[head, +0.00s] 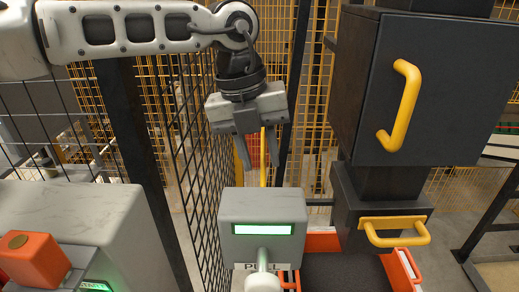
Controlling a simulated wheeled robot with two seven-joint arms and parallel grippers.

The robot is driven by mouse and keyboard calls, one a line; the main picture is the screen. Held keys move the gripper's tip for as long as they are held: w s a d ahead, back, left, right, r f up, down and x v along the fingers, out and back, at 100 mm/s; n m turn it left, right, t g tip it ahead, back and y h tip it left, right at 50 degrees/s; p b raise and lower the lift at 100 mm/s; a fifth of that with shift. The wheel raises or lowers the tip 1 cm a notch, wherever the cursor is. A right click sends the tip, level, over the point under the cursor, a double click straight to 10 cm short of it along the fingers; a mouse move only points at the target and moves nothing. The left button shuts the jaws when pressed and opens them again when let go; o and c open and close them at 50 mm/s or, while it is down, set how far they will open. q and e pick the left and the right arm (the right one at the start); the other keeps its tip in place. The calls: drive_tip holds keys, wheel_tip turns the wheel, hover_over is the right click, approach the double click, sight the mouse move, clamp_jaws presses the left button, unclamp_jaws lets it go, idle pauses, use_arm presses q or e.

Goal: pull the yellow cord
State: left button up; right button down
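A thin upright yellow strip (263,176), which looks like the yellow cord, runs down behind the top of a grey box (232,208) with a lit green window. Its upper part is partly hidden by my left gripper (258,164). That gripper points down above and behind the box, with its two fingers apart. The strip shows between the fingers, nearer the right one; I cannot tell whether it is level with them in depth. Nothing is clearly held. My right gripper is not in view.
A white knob (262,283) stands out below the green window, by a label reading PULL. A dark cabinet (440,90) with yellow handles is at the right. Yellow and black mesh fencing fills the back. A grey unit with an orange block (34,260) is at the lower left.

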use_arm(q)
drive_tip(key=shift+f, duration=0.2)
drive_tip(key=shift+c, duration=0.3)
